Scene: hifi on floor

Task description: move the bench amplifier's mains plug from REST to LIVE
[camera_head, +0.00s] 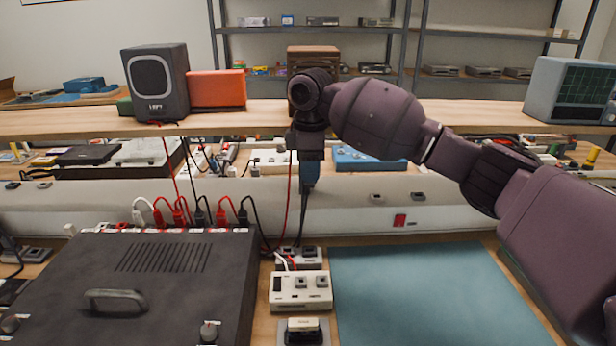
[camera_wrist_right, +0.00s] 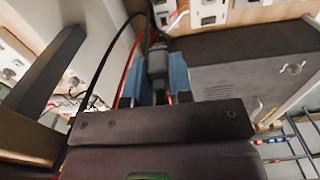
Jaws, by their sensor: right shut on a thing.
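My right gripper (camera_head: 310,172) hangs fingers-down above the bench, behind the socket blocks. In the right wrist view its blue fingers (camera_wrist_right: 156,84) are shut on a grey plug (camera_wrist_right: 157,58). In the head view the plug is mostly hidden by the fingers, and a dark lead hangs below them. The black bench amplifier (camera_head: 185,285) stands at front left, with red, black and white leads at its back edge. REST and LIVE labels are unreadable. My left gripper is out of view.
A blue-green mat (camera_head: 430,295) lies clear on the right. A wooden shelf (camera_head: 255,119) crosses behind, carrying a dark speaker (camera_head: 156,95), an orange box (camera_head: 217,90) and an oscilloscope (camera_head: 572,90). Red and black leads hang close to my right gripper.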

